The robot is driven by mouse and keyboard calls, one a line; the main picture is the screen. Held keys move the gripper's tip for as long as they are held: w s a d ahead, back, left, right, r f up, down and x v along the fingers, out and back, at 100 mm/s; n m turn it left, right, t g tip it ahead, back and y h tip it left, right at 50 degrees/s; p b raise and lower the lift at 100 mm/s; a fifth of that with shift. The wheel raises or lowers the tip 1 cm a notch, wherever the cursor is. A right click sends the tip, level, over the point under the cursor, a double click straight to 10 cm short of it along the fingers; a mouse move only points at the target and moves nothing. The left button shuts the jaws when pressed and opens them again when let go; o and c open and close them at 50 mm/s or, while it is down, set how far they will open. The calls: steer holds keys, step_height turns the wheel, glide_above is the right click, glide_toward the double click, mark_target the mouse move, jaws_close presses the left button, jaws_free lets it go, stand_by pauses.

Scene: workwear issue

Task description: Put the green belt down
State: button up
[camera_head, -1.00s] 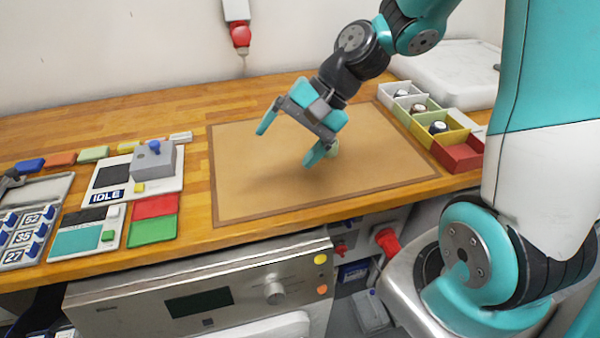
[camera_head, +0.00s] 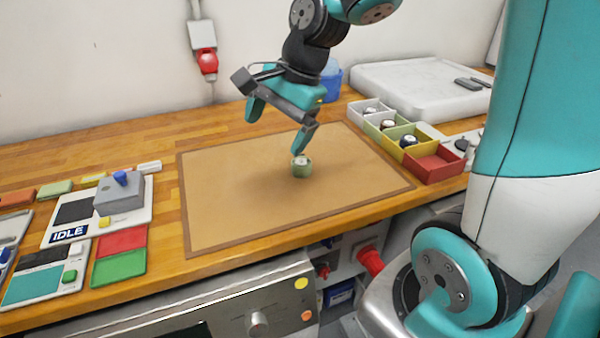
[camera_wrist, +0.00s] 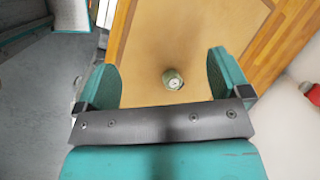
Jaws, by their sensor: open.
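The green belt (camera_head: 301,166) is a small pale green roll with a light top. It stands on the tan mat (camera_head: 235,205), right of the mat's middle in the head view. In the wrist view the belt (camera_wrist: 173,79) lies between and beyond my two fingers, touching neither. My gripper (camera_head: 278,135) is open and empty above the mat. In the head view one fingertip shows just above the belt; the wrist view shows the jaws wide apart (camera_wrist: 170,75).
A row of small boxes, with a red box (camera_head: 432,163) nearest, stands right of the mat; several hold dark rolls. A white tray (camera_head: 385,85) is behind them. A grey button box (camera_head: 120,190) and red and green pads (camera_head: 119,266) are at left. Most of the mat is clear.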

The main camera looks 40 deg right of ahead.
steer(key=w+d+f+m, duration=0.3)
steer(key=w+d+m, duration=0.1)
steer(key=d+m, duration=0.5)
steer(key=m+t+h+b, duration=0.1)
steer(key=m, duration=0.6)
glide_toward(301, 161)
steer(key=x, duration=0.4)
steer(key=shift+s+a+f, duration=0.25)
steer(key=shift+s+a, duration=0.05)
steer(key=shift+w+d+p+x, duration=0.15)
steer(key=shift+p+x, duration=0.3)
steer(key=shift+x, duration=1.05)
steer(key=shift+w+d+p+x, duration=0.1)
steer(key=shift+p+x, duration=0.3)
steer(key=shift+x, duration=1.1)
steer(key=shift+c, duration=0.4)
steer(key=c, duration=1.1)
steer(key=shift+o, duration=0.2)
